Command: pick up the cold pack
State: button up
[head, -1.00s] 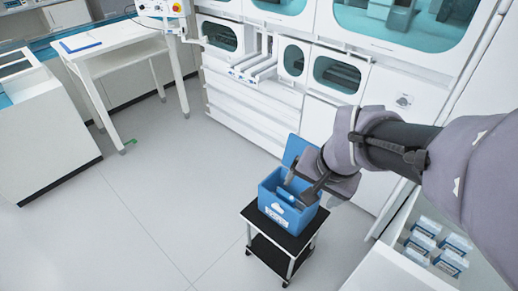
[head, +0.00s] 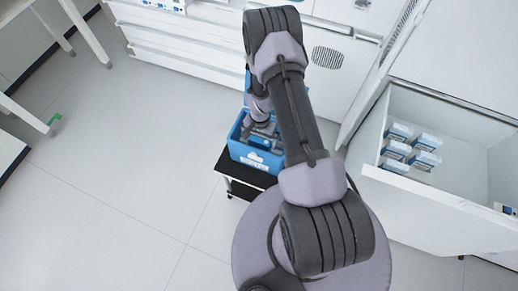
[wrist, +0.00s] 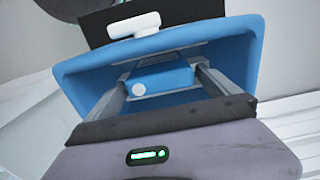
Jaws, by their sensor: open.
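The cold pack (wrist: 163,82) is a blue block with a round white spot near one end. It lies inside the open blue box (wrist: 82,72), which stands on a small black-topped cart. My gripper (wrist: 162,92) is open and reaches down into the box, with one finger on either side of the pack in the wrist view. I cannot tell whether the fingers touch it. In the head view my gripper (head: 262,130) is over the blue box (head: 254,158), and my arm hides the pack and part of the box.
The cart (head: 229,168) stands on open floor, with clear room to its left. White cabinets (head: 190,45) run behind it. An open drawer (head: 440,190) at the right holds several small white-and-blue boxes (head: 425,160). Table legs (head: 30,120) show at the left.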

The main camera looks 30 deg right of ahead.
aim_at(260, 147)
notch_tip(260, 147, down, 6)
jog(key=shift+s+f+b, duration=0.1)
jog(key=shift+s+b, duration=0.05)
jog(key=shift+b, duration=1.1)
jog(key=shift+r, duration=0.2)
jog(key=c, duration=1.4)
